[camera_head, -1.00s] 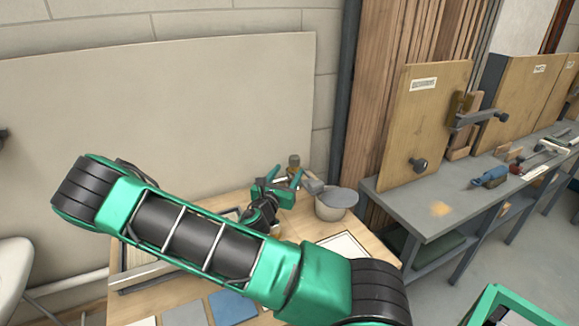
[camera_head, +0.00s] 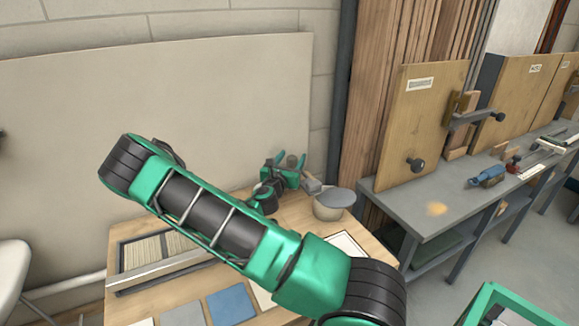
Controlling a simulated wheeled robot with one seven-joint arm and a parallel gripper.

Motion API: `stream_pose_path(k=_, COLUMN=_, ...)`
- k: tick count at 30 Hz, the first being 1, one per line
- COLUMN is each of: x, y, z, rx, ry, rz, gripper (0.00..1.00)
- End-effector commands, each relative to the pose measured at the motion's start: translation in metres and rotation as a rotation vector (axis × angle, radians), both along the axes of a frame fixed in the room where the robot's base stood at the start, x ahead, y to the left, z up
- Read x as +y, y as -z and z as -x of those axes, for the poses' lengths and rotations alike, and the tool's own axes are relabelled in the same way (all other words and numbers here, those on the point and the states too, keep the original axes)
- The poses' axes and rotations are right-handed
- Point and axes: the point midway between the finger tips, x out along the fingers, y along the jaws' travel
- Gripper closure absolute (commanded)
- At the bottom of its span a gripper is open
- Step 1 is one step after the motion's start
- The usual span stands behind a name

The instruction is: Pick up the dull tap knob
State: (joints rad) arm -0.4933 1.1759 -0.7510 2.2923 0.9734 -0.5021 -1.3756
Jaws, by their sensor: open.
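My gripper (camera_head: 284,165) is over the back of the wooden table, with its green fingers spread apart. A small, dull brownish round-topped thing (camera_head: 292,160) shows between or just behind the fingers. It may be the dull tap knob, but it is too small and too covered to be sure. I cannot tell whether the fingers touch it. Its lower part is hidden by my gripper.
A round pot with a grey top (camera_head: 334,203) stands close to the right of my gripper, beside a small grey-beige piece (camera_head: 312,184). A slatted tray (camera_head: 150,252) and a blue tile (camera_head: 231,306) lie on the table (camera_head: 296,232). A grey workbench (camera_head: 430,200) stands at right.

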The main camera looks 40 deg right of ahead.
Motion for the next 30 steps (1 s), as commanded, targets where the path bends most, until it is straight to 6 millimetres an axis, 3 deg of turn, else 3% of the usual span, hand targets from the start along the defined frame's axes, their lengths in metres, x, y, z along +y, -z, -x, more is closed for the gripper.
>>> stream_pose_path(k=8, x=-0.003, y=0.000, z=-0.002, rx=0.001, ry=-0.001, rz=0.001, gripper=0.46)
stream_pose_path(k=14, x=-0.003, y=0.000, z=-0.002, rx=0.001, ry=-0.001, rz=0.001, gripper=0.91)
stream_pose_path(k=30, x=-0.002, y=-0.011, z=-0.002, rx=-0.002, ry=-0.001, rz=0.000, gripper=0.92)
